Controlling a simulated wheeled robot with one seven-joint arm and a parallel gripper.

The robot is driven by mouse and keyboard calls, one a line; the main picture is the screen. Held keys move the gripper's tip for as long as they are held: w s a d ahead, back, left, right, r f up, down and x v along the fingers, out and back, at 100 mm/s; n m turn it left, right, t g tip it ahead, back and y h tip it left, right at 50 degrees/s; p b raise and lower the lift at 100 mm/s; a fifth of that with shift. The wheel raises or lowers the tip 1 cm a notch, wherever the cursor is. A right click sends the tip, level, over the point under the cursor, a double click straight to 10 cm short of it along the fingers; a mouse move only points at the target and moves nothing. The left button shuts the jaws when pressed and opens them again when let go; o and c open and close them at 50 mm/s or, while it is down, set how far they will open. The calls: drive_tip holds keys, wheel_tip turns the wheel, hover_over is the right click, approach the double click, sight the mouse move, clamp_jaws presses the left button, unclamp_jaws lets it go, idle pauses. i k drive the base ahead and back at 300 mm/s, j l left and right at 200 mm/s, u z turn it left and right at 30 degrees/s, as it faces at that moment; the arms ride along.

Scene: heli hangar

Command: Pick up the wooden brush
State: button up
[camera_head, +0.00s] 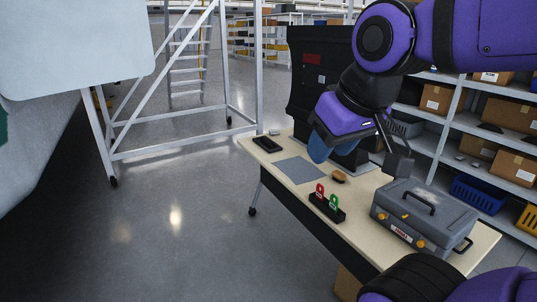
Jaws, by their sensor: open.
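The wooden brush (338,176) is a small tan-brown piece with a dark underside. It lies on the pale tabletop (360,215), just right of a grey mat (300,170) and behind a black holder. My gripper (396,160) hangs over the table to the right of the brush and above it in the picture. It is open, with nothing seen between its dark fingers, and apart from the brush. The space between the fingers is not clearly visible from this side.
A black holder (326,208) with red and green lock-shaped pieces stands at the table's front edge. A grey toolbox (423,215) fills the right end. A black tray (267,144) lies at the far left. Shelves with boxes (436,98) stand behind; the left floor is open.

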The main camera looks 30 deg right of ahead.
sight(339, 177)
drive_tip(key=i+z, duration=0.15)
drive_tip(key=i, duration=0.45)
drive_tip(key=i+j+z, duration=0.2)
drive_tip(key=i, duration=0.35)
drive_tip(key=i+j+z, duration=0.15)
drive_tip(key=i, duration=0.4)
drive_tip(key=i+j+z, duration=0.15)
drive_tip(key=i+z, duration=0.15)
drive_tip(key=z, duration=0.15)
drive_tip(key=i+j+z, duration=0.25)
drive_tip(key=z, duration=0.25)
drive_tip(key=i+j+z, duration=0.3)
drive_tip(key=z, duration=0.15)
drive_tip(key=i+j+z, duration=0.15)
drive_tip(key=j+z, duration=0.3)
drive_tip(key=i+j+z, duration=0.15)
drive_tip(key=j+z, duration=0.15)
drive_tip(key=j, duration=0.15)
drive_tip(key=j+z, duration=0.35)
drive_tip(key=i+j, duration=0.05)
drive_tip(key=j, duration=0.05)
